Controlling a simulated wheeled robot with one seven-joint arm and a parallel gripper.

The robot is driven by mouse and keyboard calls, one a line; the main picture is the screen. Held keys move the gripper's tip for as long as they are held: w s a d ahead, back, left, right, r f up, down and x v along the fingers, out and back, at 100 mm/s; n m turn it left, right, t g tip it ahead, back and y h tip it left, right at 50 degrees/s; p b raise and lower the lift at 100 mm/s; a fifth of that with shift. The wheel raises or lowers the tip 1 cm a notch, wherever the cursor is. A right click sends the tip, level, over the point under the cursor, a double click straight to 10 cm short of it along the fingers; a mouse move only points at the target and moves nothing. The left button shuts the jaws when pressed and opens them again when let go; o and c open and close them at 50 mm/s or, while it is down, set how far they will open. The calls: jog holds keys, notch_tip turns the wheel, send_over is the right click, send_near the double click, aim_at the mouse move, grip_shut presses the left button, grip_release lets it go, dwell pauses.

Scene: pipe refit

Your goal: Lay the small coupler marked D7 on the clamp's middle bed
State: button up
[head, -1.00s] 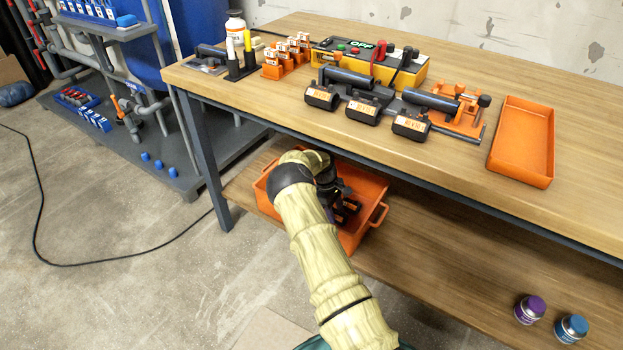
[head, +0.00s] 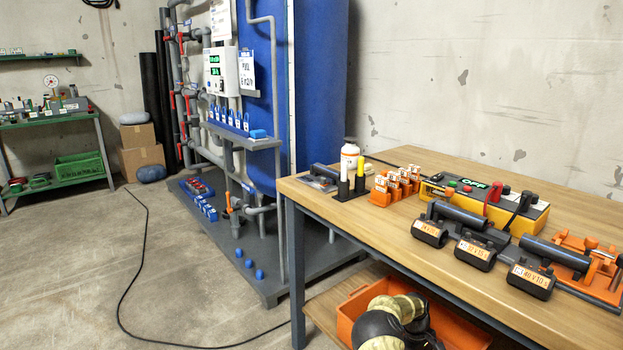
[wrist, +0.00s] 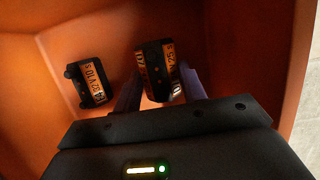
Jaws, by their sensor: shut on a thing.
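In the wrist view my gripper (wrist: 160,88) is down inside the orange crate, its two purple fingers shut on a small black coupler (wrist: 152,72). Its orange label is steeply turned and seems to read D7. The gripper's fingers are hidden there below my arm.
The orange crate (head: 349,318) stands on the shelf under the table (head: 390,206). Several larger black couplers (head: 474,252) and grey pipes (head: 556,250) lie by the clamp. A yellow box (head: 520,214) stands behind them. Orange holders (head: 382,190) stand farther left.

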jog(key=shift+r+p, duration=1.4)
jog(key=shift+r, duration=0.3)
notch_tip(320, 180, down, 5)
jog(key=b, duration=0.5)
jog(key=shift+f, duration=0.15)
notch_tip(320, 180, up, 6)
jog(key=p, duration=0.2)
jog(key=shift+p, duration=0.35)
notch_tip(320, 180, up, 4)
jog(key=p, duration=0.3)
jog(key=shift+f, duration=0.1)
jog(key=w, duration=0.1)
jog(key=w+d+t+h+b, duration=0.1)
jog(key=w+h, duration=0.1)
jog(key=shift+w+d+r+t+b, duration=0.2)
jog(key=shift+w+r+t+b, duration=0.1)
jog(key=shift+b, duration=0.05)
